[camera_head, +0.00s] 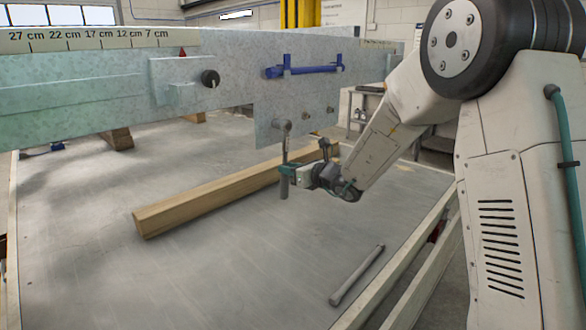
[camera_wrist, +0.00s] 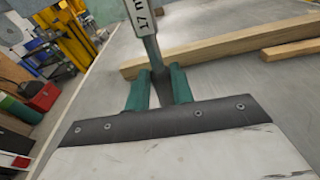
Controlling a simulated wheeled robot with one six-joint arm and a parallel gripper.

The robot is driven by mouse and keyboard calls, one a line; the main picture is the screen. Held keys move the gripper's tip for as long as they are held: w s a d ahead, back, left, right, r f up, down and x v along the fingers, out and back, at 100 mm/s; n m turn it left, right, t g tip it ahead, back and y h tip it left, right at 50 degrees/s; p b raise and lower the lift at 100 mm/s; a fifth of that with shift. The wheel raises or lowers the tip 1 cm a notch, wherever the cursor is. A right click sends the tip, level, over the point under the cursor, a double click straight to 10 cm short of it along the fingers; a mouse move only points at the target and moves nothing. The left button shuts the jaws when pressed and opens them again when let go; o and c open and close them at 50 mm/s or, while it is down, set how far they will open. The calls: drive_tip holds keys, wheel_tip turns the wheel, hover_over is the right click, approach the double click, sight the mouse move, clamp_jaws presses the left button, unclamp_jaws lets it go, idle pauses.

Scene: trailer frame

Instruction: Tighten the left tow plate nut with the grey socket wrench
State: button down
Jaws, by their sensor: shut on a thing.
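The grey socket wrench (camera_head: 284,150) hangs upright below the tow plate (camera_head: 300,100). Its head is at the plate's left nut position and hides that nut; whether the socket is fully seated cannot be told. Two other nuts, a middle one (camera_head: 306,115) and a right one (camera_head: 329,109), show to the right. My gripper (camera_head: 285,171) is shut on the wrench's lower handle, coming from the right. In the wrist view the green fingers (camera_wrist: 160,78) pinch the grey shaft (camera_wrist: 151,46), and a label reading 17 shows higher on the wrench.
A wooden beam (camera_head: 215,193) lies on the grey table (camera_head: 90,235) behind the wrench. A loose grey bar (camera_head: 357,276) lies near the table's right edge.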

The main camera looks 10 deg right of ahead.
drive_tip(key=shift+s+a, duration=0.15)
drive_tip(key=shift+a, duration=0.1)
drive_tip(key=shift+s+a+r+m, duration=0.15)
drive_tip(key=shift+s+a+m, duration=0.35)
drive_tip(key=shift+a+m, duration=0.4)
drive_tip(key=shift+d, duration=0.1)
drive_tip(key=shift+s+a+r+m+y, duration=0.3)
drive_tip(key=shift+s+a+m+y, duration=0.15)
drive_tip(key=shift+a+m, duration=0.35)
drive_tip(key=shift+d, duration=0.1)
